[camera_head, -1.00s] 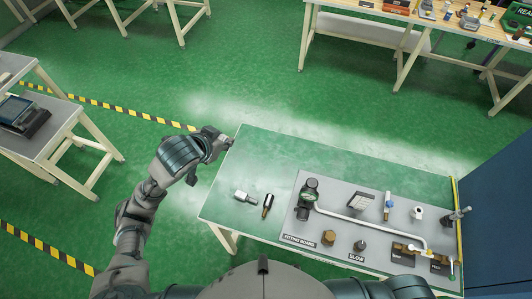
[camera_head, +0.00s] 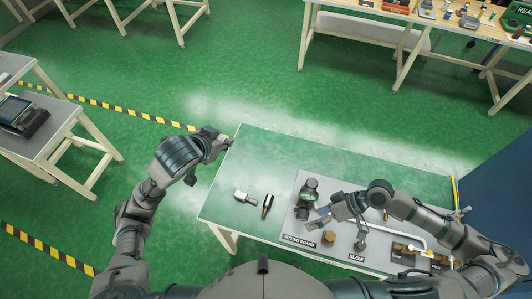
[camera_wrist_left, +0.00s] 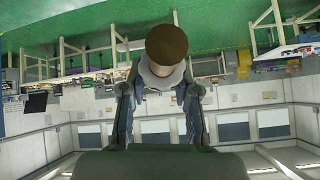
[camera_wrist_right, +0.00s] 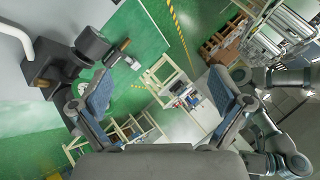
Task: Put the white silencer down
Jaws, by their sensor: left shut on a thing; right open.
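In the left wrist view my left gripper (camera_wrist_left: 160,88) is shut on a part with a round brown end and a pale body (camera_wrist_left: 160,76), apparently the white silencer. In the head view my left gripper (camera_head: 228,140) is at the table's far left corner; what it holds is barely visible there. My right gripper (camera_head: 324,213) is open and empty over the fitting board, close to the black regulator (camera_head: 309,188). The regulator (camera_wrist_right: 92,42) also shows beside its left finger in the right wrist view.
A pale metal fitting (camera_head: 245,197) and a dark brass-tipped fitting (camera_head: 268,206) lie on the green table (camera_head: 270,155), left of the grey fitting board (camera_head: 296,229). A brass fitting (camera_head: 328,238) stands on the board. The table's far left part is clear.

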